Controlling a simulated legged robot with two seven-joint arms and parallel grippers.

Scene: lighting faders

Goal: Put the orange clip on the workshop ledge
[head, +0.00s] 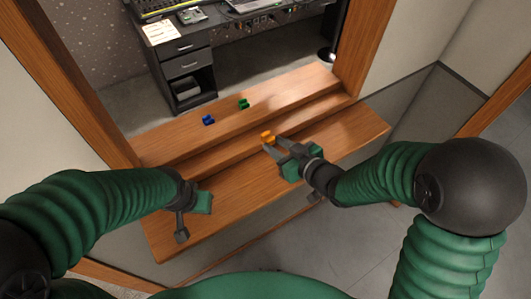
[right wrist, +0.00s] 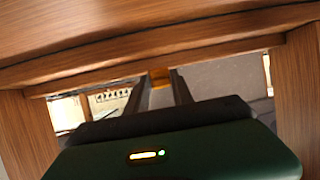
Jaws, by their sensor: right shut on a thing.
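The small orange clip (head: 268,137) is at the tips of my right gripper (head: 273,146), which is shut on it, over the stepped wooden ledge (head: 350,130). In the right wrist view the orange clip (right wrist: 160,77) shows between the two dark fingers of my right gripper (right wrist: 160,88). I cannot tell whether the clip touches the wood. My left gripper (head: 188,215) is over the left part of the ledge, apart from the clips; its jaw state is unclear.
A blue clip (head: 208,120) and a green clip (head: 243,104) stand on the upper, rear step. Behind the opening is a dark desk (head: 185,62) with drawers, a laptop and a mixing console. Wooden posts (head: 357,45) frame the opening. The ledge's right end is clear.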

